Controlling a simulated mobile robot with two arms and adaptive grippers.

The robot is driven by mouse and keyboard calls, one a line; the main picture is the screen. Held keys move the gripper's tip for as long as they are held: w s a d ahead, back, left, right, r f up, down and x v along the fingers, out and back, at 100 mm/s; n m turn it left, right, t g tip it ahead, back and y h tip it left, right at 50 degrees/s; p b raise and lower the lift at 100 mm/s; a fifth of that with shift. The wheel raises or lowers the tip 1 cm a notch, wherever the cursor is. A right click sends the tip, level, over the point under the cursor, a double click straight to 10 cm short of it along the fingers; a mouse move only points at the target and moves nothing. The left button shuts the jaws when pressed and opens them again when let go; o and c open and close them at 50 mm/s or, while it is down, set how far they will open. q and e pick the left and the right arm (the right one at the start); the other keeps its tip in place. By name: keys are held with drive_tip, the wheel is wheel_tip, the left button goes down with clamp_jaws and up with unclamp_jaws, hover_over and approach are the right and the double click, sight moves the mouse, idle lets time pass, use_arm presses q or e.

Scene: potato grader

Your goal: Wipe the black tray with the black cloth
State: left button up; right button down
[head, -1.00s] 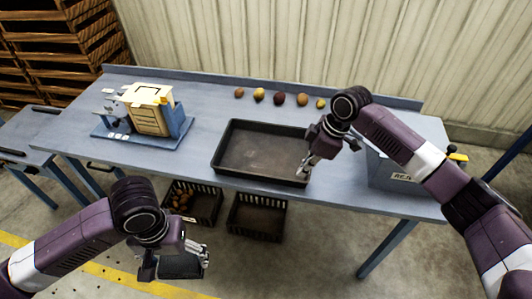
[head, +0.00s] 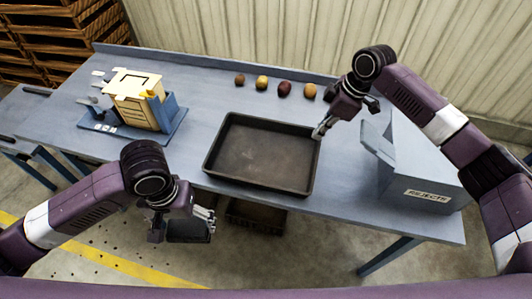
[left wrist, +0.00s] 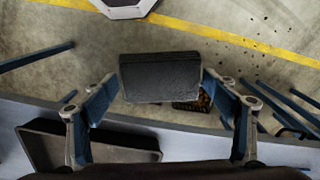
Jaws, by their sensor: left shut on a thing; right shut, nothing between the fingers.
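The black tray (head: 258,154) lies on the blue-grey table and looks empty, with a brownish, dusty-looking bottom. It also shows at the lower left of the left wrist view (left wrist: 133,140). My left gripper (head: 188,226) is shut on the black cloth (head: 190,232), in front of the table's front edge and left of the tray. In the left wrist view the cloth (left wrist: 160,78) is a dark folded block between the fingers. My right gripper (head: 320,131) is shut and empty at the tray's right rim; I cannot tell if it touches the rim.
A yellow and blue machine (head: 136,99) stands on the table's left. Several potatoes (head: 284,89) lie in a row behind the tray. A grey rejects box (head: 412,175) stands at the right. A dark crate (head: 256,217) is below the table's front edge.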

sight(314, 156)
use_arm(q)
wheel_tip(314, 156, down, 4)
drive_tip(key=b, duration=0.3)
drive_tip(key=shift+f, duration=0.1)
use_arm(e)
wheel_tip(314, 156, down, 4)
use_arm(q)
drive_tip(key=shift+w+f+b, duration=0.1)
drive_tip(key=shift+f+b, duration=0.05)
drive_tip(key=shift+b, duration=0.2)
use_arm(e)
drive_tip(key=shift+w+f, duration=0.1)
drive_tip(key=shift+f, duration=0.1)
use_arm(q)
drive_tip(key=shift+s, duration=0.2)
use_arm(e)
drive_tip(key=shift+s+r, duration=0.2)
use_arm(q)
drive_tip(key=shift+w, duration=0.1)
use_arm(e)
drive_tip(key=shift+w+f, duration=0.1)
use_arm(q)
drive_tip(key=shift+f, duration=0.2)
use_arm(e)
drive_tip(key=shift+f, duration=0.8)
use_arm(q)
drive_tip(key=shift+r, duration=0.15)
use_arm(e)
drive_tip(key=shift+r, duration=0.15)
